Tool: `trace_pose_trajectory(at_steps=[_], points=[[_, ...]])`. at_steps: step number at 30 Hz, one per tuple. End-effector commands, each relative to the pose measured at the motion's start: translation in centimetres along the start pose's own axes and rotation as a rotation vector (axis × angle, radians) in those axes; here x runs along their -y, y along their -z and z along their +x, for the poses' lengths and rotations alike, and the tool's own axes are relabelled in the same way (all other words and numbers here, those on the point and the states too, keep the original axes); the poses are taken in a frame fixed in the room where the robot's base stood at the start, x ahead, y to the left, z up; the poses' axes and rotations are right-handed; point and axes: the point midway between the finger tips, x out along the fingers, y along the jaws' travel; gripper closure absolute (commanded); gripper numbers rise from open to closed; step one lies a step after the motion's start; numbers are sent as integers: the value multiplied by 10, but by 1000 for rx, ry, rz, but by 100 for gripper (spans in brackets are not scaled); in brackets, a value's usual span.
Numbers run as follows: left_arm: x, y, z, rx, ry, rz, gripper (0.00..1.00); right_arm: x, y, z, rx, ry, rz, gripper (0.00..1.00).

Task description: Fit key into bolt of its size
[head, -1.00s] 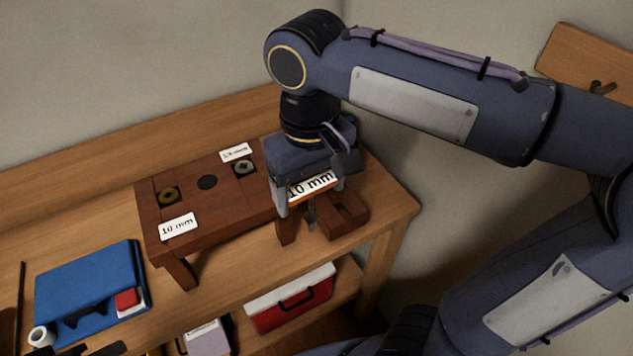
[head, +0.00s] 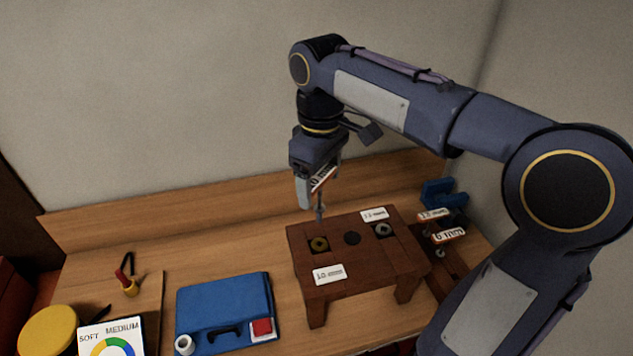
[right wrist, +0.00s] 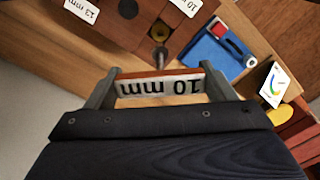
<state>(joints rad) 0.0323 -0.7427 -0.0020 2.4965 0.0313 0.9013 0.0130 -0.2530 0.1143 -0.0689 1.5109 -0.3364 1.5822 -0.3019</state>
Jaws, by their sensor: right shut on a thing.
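My right gripper (head: 318,185) is shut on the orange-edged key labelled 10 mm (right wrist: 160,87). The key's grey shaft (head: 319,209) points down, its tip apart from the bolts, near the back left edge of the brown bolt stand (head: 345,285). The brass bolt (head: 319,244) sits in the stand's left recess, behind a 10 mm label (head: 329,274). In the right wrist view the brass bolt (right wrist: 159,32) is just beyond the shaft tip. The grey bolt (head: 384,230) sits at the right by a 13 mm label (head: 374,214). My left gripper is out of view.
Two other labelled keys (head: 433,215) (head: 450,236) stand in a rack right of the stand. A blue case (head: 225,305) lies left of the stand. The bench behind the case is clear.

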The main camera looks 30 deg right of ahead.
Motion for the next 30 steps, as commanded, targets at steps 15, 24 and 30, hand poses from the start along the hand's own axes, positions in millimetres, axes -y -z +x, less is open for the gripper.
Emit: trace_pose_trajectory(at_steps=[15, 24, 30], points=[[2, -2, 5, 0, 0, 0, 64, 0, 0, 13, 0, 0, 1, 47], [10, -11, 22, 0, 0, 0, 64, 1, 0, 42, 0, 0, 1, 47], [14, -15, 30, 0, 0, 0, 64, 1, 0, 56, 0, 0, 1, 47]])
